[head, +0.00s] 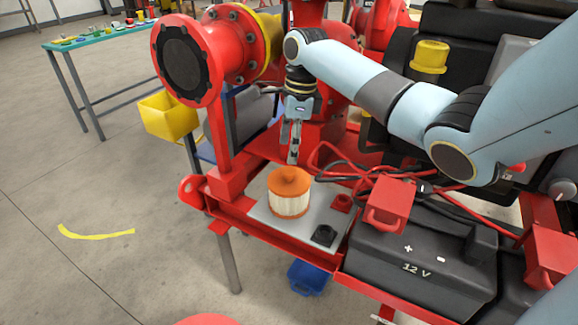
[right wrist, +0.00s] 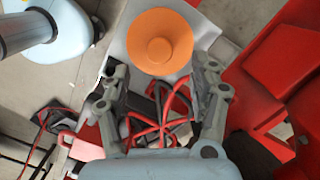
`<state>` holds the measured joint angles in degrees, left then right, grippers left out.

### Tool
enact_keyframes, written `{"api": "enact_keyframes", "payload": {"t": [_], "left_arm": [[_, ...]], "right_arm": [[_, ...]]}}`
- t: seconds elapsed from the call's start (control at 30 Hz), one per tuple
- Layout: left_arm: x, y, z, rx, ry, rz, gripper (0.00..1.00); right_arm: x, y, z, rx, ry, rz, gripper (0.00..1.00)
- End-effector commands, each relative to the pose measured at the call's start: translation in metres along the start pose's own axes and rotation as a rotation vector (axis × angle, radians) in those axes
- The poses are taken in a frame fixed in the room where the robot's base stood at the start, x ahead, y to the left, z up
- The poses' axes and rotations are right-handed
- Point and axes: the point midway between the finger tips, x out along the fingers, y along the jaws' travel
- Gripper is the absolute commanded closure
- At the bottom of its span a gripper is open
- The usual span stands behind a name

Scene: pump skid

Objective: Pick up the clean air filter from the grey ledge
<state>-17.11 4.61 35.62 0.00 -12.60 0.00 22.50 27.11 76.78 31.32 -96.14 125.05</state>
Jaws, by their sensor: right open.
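The air filter (head: 289,192) has an orange cap with a knob and a pale pleated body. It stands upright on the grey ledge (head: 270,219) of the red skid. In the right wrist view the orange cap (right wrist: 160,41) is at the top centre, beyond the fingertips. My right gripper (head: 293,158) points down just above and behind the filter, apart from it. In the right wrist view its fingers (right wrist: 162,78) are spread and nothing is between them. My left gripper is not seen in the head view.
A black 12 V battery (head: 420,262) with red clamps (head: 388,203) stands right of the ledge. A small black block (head: 324,236) and a red one (head: 342,203) sit on the ledge. Red cables (head: 335,163) run behind it. A large red flange (head: 182,58) rises at the back left.

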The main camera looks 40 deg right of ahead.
Motion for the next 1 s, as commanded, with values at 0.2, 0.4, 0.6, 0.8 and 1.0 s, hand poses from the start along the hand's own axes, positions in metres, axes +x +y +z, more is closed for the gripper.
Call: {"api": "enact_keyframes", "payload": {"t": [0.2, 0.4, 0.6, 0.8, 1.0], "left_arm": [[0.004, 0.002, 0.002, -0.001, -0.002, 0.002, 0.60], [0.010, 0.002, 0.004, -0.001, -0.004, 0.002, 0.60], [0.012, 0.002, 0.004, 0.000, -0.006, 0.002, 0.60], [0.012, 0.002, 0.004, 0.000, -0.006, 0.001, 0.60], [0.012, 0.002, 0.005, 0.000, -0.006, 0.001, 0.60]], "right_arm": [[0.021, 0.001, -0.001, -0.002, 0.001, 0.000, 0.38], [0.053, 0.001, -0.004, -0.002, 0.002, 0.001, 0.38], [0.068, 0.001, -0.004, -0.004, 0.001, -0.002, 0.38], [0.067, 0.001, -0.004, -0.004, 0.001, -0.003, 0.40], [0.067, 0.001, -0.004, -0.004, 0.001, -0.003, 0.66]]}}
